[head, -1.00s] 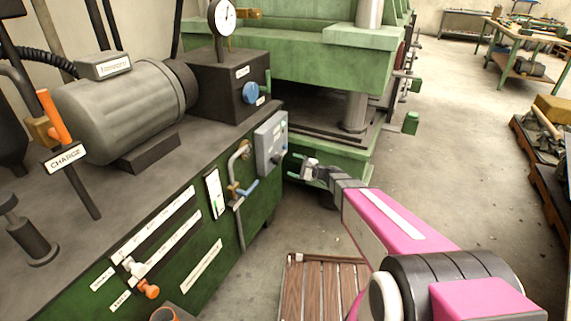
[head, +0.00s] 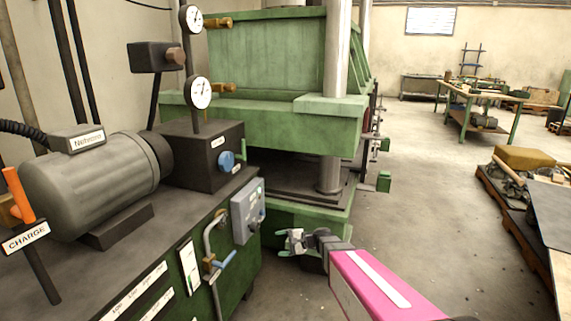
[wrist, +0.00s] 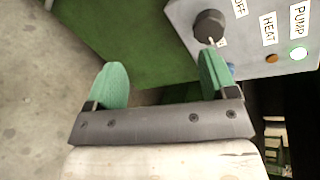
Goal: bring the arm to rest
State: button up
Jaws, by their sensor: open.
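My gripper (head: 291,241) is at the end of my pink arm, in front of the green press and to the right of the grey control box (head: 247,211). In the wrist view my gripper (wrist: 160,88) shows two green fingertips spread apart, with nothing between them. The control box (wrist: 245,45) fills the upper right of that view. The fingers look apart from the box.
The green press (head: 270,120) stands behind my gripper. The bench with a grey motor (head: 95,185) and gauges (head: 199,93) is on the left. A loaded pallet (head: 520,215) stands at the right. Open concrete floor (head: 420,210) lies between the press and the pallet.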

jog(key=s+d+n+g+h, duration=0.1)
jog(key=s+d+n+h, duration=0.3)
jog(key=s+d+h, duration=0.3)
jog(key=s+d+r+n+g+h, duration=0.1)
jog(key=s+d+n+h, duration=0.3)
jog(key=d, duration=1)
jog(key=s+g+h, duration=0.1)
jog(key=s+h, duration=0.2)
jog(key=s, duration=0.1)
